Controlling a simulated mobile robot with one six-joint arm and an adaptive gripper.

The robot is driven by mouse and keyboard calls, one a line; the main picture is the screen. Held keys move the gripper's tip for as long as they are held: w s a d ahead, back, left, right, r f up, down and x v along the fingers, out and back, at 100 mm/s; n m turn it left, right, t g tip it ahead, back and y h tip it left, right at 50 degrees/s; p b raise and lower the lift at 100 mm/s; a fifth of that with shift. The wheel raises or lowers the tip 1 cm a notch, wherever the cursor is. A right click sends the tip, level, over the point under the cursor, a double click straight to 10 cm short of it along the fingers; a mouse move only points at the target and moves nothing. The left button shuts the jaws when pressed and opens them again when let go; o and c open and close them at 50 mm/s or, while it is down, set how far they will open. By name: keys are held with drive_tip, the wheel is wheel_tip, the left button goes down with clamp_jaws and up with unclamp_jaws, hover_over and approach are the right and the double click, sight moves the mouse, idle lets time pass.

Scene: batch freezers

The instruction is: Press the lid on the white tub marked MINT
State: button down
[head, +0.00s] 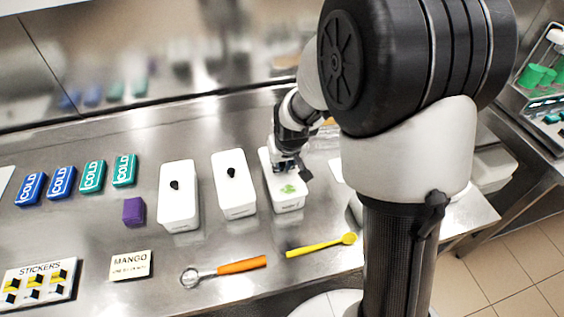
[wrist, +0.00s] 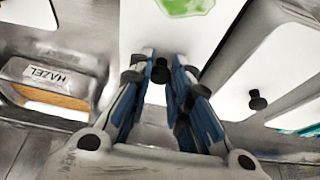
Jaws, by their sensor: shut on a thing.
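A white tub (head: 289,206) with a green leaf mark on its white lid (head: 284,187) stands right of two other white tubs; its small front marking is unreadable. The same lid (wrist: 150,25) with the green mark shows at the top of the wrist view. My gripper (head: 287,168) is over the far half of this lid. In the wrist view, my gripper (wrist: 160,68) is shut on the lid's black knob (wrist: 160,72). The lid looks level on the tub, but I cannot tell whether it is fully seated.
Two knobbed white tubs (head: 179,200) (head: 234,190) stand to the left, near a purple block (head: 134,211) and several COLD packs (head: 61,182). A HAZEL tub (wrist: 55,78) is close beside my gripper. An orange-handled scoop (head: 225,270) and yellow spatula (head: 320,245) lie in front.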

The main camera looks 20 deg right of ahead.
drive_tip(key=c, duration=1.4)
unclamp_jaws()
drive_tip(key=o, duration=0.5)
drive_tip(key=shift+c, duration=0.2)
drive_tip(key=shift+r, duration=0.1)
drive_tip(key=shift+r+p, duration=2.6)
drive_tip(key=shift+r, duration=0.85)
drive_tip(key=shift+c, duration=0.3)
